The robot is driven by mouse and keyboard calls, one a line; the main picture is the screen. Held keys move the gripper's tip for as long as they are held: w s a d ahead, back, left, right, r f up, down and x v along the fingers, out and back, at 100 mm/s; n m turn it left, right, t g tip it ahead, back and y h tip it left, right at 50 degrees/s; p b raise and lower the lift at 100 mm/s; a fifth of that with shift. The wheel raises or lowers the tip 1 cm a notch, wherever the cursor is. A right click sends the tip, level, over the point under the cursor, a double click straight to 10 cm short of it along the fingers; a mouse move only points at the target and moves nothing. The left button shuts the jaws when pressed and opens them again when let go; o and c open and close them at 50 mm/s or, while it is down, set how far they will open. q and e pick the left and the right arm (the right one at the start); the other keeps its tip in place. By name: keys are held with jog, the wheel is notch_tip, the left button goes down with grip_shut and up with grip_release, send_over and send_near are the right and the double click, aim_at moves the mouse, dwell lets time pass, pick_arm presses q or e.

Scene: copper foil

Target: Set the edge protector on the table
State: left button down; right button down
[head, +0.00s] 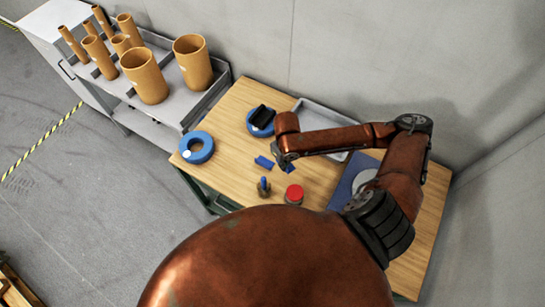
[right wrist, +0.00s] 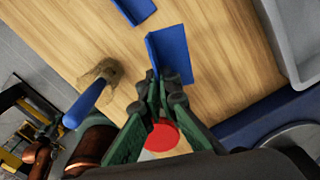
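The edge protector, a blue L-shaped piece (right wrist: 174,58), is at my right gripper's fingertips (right wrist: 160,86) in the right wrist view. The green fingers are closed together on its near end. In the head view a bit of the blue piece (head: 289,169) shows beside the right gripper (head: 284,160), above the wooden table (head: 225,130). I cannot tell whether the piece touches the table. A second blue piece (head: 264,162) lies on the table just to the left; it also shows at the top of the right wrist view (right wrist: 133,9). My left gripper is not seen.
A blue-handled brush (head: 264,188) and a red-lidded jar (head: 294,195) stand near the front. A blue ring (head: 207,147) lies left; another (head: 252,127) has a black object (head: 262,117) on it. A grey tray (head: 312,112) sits behind. Cardboard tubes (head: 145,80) stand on a cart.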

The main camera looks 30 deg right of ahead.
notch_tip(320, 180, down, 8)
jog(key=shift+f, duration=0.1)
dwell(0.4)
jog(key=shift+f, duration=0.15)
jog(key=c, duration=2.2)
grip_release()
jog(key=shift+o, duration=0.2)
notch_tip(320, 180, up, 12)
jog(key=shift+r, duration=0.15)
jog(key=shift+s, duration=0.1)
